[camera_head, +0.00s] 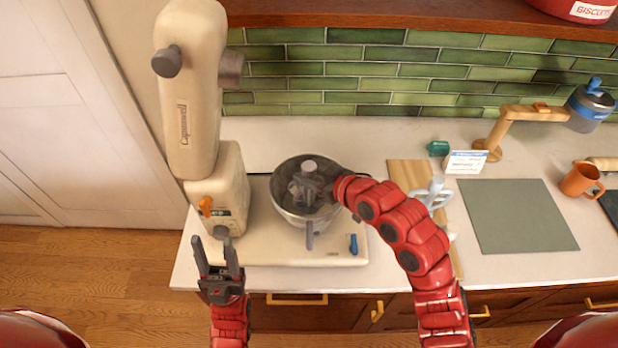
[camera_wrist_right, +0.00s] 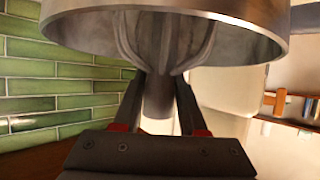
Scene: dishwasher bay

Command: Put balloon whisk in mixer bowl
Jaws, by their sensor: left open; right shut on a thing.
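The mixer bowl (camera_head: 285,212) is a round metal bowl on the stand mixer's base. My right gripper (camera_head: 308,188) is over the bowl opening and shut on the balloon whisk (camera_head: 309,165); the whisk is mostly hidden there. In the right wrist view, which looks upside down, the fingers (camera_wrist_right: 160,95) hold the grey whisk handle. The whisk's wires (camera_wrist_right: 165,45) fan out within the outline of the bowl (camera_wrist_right: 265,18). Whether the wires touch the bowl is unclear. My left gripper (camera_head: 214,244) is open and empty, in front of the mixer at its left.
The cream mixer's head (camera_head: 190,100) is tilted up, clear of the bowl. A wooden board (camera_head: 405,175), a grey-green mat (camera_head: 515,215), an orange mug (camera_head: 580,180) and a wooden stand (camera_head: 500,125) are to the right. Green tiles line the wall behind.

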